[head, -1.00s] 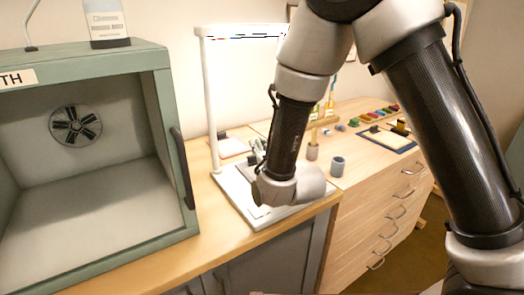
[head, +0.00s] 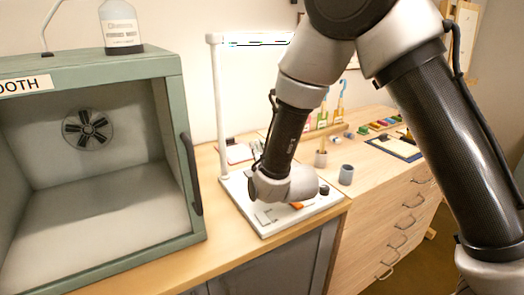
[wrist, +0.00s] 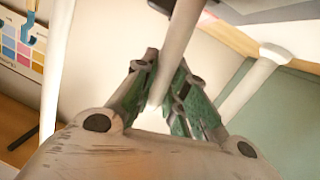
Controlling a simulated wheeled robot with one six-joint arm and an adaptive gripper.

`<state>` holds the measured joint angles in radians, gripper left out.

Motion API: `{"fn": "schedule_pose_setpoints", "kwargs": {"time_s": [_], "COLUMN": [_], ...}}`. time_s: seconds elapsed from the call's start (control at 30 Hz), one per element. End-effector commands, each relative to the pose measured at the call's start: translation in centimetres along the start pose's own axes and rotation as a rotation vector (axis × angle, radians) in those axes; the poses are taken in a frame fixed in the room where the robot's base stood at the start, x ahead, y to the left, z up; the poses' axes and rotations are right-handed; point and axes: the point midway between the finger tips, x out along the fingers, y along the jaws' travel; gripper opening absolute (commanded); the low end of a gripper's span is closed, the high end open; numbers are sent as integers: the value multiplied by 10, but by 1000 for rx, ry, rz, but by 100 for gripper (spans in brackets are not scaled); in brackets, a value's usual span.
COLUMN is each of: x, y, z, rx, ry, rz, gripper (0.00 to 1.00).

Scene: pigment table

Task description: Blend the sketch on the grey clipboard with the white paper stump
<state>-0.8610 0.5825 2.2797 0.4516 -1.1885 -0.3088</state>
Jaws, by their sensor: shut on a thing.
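In the wrist view the green-padded fingers of my gripper (wrist: 168,88) are closed around a slim white stick, the white paper stump (wrist: 181,45), which runs up out of the picture. In the head view my wrist hides the fingers and the stump. It hangs over a white stand base (head: 265,229). A small grey flat piece (head: 270,214) shows partly on that base below my wrist; I cannot tell whether it is the grey clipboard. The sketch cannot be made out.
The green booth (head: 165,62) stands at left, its handle facing my arm. The stand's white post (head: 218,110) rises behind my wrist.

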Motion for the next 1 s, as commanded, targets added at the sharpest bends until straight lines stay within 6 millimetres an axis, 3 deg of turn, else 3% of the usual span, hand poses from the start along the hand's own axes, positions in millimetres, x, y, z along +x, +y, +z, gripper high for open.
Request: {"fn": "schedule_pose_setpoints", "kwargs": {"time_s": [0.2, 1.0], "x": [-1, -38], "y": [-13, -10], "z": [-2, 3], "rx": [-1, -1], "ry": [0, -1], "rz": [-1, -1], "gripper": [5, 5]}}
